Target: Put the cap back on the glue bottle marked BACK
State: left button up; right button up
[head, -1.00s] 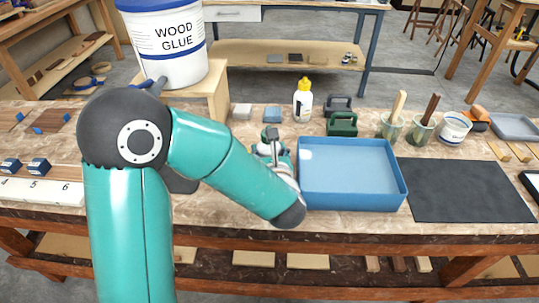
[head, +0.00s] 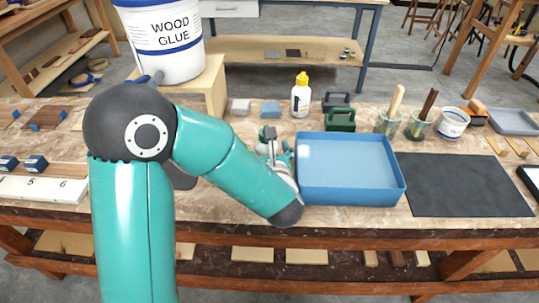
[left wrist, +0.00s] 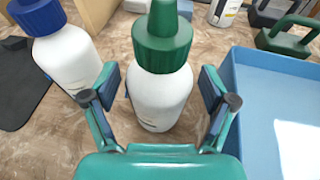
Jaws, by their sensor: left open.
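A white bottle with a green cap (left wrist: 162,70) stands upright in the left wrist view, between the two fingers of my left gripper (left wrist: 158,88). The fingers are open, one on each side of the bottle, with visible gaps. A second white bottle with a blue cap (left wrist: 62,45) stands to its left, outside the fingers. In the head view my left gripper (head: 276,150) is beside the blue tray, and my arm hides most of the bottles there. A bottle with a yellow cap (head: 301,96) stands farther back. I cannot read the word BACK on any bottle. My right gripper is not in view.
The blue tray (head: 352,199) lies right of my left gripper and looks empty. A dark mat (head: 465,185) is beyond it. Green (head: 341,121) and black (head: 337,101) handled blocks stand behind the tray. A wood glue bucket (head: 164,45) stands on a wooden stand at back left.

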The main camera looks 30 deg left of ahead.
pick_arm(q)
jog(key=shift+s+d+r, duration=0.15)
jog(key=shift+d, duration=0.1)
jog(key=v, duration=1.1)
jog(key=shift+s, duration=0.25)
